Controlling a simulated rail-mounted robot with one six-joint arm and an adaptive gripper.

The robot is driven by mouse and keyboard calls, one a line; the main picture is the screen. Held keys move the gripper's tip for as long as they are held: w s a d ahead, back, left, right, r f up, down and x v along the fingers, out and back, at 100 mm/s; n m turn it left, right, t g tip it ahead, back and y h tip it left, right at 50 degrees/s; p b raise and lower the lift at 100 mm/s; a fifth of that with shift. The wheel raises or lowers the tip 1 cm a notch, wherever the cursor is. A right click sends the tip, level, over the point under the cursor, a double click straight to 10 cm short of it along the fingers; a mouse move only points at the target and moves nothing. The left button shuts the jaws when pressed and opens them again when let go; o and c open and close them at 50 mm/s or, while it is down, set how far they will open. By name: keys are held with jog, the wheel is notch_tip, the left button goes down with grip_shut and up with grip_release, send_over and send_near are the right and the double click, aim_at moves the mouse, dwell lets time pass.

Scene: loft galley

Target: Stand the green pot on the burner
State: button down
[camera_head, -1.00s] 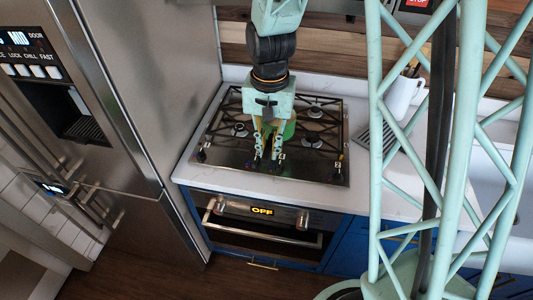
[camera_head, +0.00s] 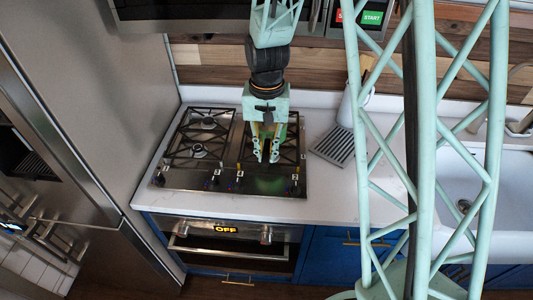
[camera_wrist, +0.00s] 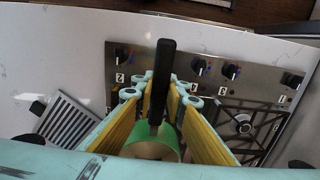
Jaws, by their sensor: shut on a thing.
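The green pot (camera_wrist: 152,148) has a long black handle (camera_wrist: 162,75), which runs between the fingers of my gripper (camera_wrist: 158,97) in the wrist view. My gripper is shut on the pot by this handle. In the head view my gripper (camera_head: 266,156) points down over the right half of the stove (camera_head: 265,186), and part of the green pot (camera_head: 292,131) shows behind the fingers. I cannot tell whether the pot touches the grate. A left burner (camera_head: 199,151) is bare. The burner beneath the pot is hidden.
A steel fridge (camera_head: 120,90) stands left of the stove. A slotted grey rack (camera_head: 334,146) and a white jug (camera_head: 349,108) are on the counter to the right, before the sink (camera_head: 465,185). A microwave (camera_head: 200,10) hangs above.

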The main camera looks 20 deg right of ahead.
jog(key=shift+f, duration=0.2)
jog(key=shift+f+b, duration=1.65)
jog(key=shift+f, duration=1.15)
jog(key=shift+f+b, duration=0.35)
jog(key=shift+f, duration=0.1)
jog(key=c, duration=2.5)
grip_release()
jog(key=shift+c, duration=0.2)
jog(key=shift+r, duration=0.1)
jog(key=shift+r, duration=5.95)
